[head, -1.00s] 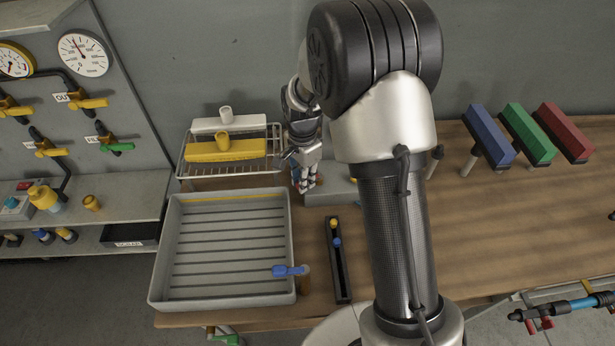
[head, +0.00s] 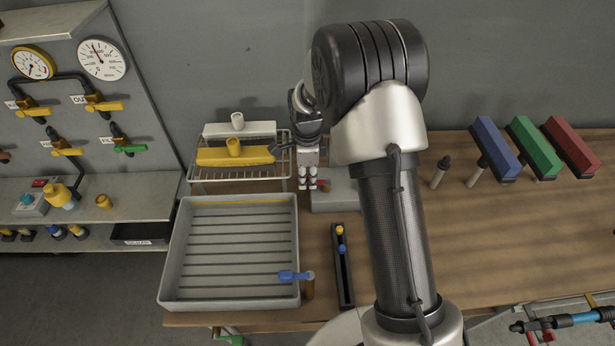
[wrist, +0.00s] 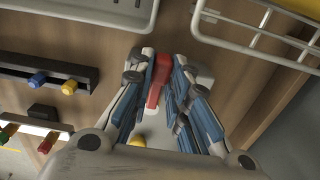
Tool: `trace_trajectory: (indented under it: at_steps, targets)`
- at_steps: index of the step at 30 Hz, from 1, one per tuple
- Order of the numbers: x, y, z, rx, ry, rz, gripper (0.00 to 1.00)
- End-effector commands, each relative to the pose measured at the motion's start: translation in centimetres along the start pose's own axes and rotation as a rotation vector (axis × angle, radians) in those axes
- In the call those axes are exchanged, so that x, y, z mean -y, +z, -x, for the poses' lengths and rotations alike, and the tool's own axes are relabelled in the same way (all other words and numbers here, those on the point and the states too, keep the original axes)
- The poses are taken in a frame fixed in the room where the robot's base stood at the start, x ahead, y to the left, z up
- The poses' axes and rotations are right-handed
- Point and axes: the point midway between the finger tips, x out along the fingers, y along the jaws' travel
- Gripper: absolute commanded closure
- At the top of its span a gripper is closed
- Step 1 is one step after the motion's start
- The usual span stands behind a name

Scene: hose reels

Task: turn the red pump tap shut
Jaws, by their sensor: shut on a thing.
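The red pump tap (wrist: 158,78) shows in the wrist view as a red bar between the fingers of my gripper (wrist: 160,95). The fingers are shut on it, and blue-grey pads hide its sides. In the head view my gripper (head: 308,181) points down at the left end of a low grey box (head: 340,189). A small part of the red tap (head: 325,186) shows there beside the fingertips. How far the tap is turned cannot be told.
The wire rack (head: 230,178) with yellow and white blocks stands left of my gripper. A grey slatted tray (head: 168,245) with a blue tap (head: 293,276) is in front. A dark rail (head: 345,275) with yellow and blue knobs lies nearby. Blue, green and red blocks stand at right.

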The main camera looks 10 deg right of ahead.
Motion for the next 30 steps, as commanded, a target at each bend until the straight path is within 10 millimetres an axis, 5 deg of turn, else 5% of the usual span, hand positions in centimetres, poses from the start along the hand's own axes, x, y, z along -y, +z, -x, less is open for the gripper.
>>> trace_trajectory:
  at_steps: [11,12,21,30]
  targets:
    - [0.10,-0.04,0.03,0.000,-0.002,-0.009,1.00]
    - [0.10,-0.03,0.03,0.000,-0.002,-0.009,0.83]
    - [0.07,-0.02,0.02,0.000,-0.001,-0.007,0.63]
    - [0.05,-0.01,0.10,0.000,-0.001,-0.006,0.63]
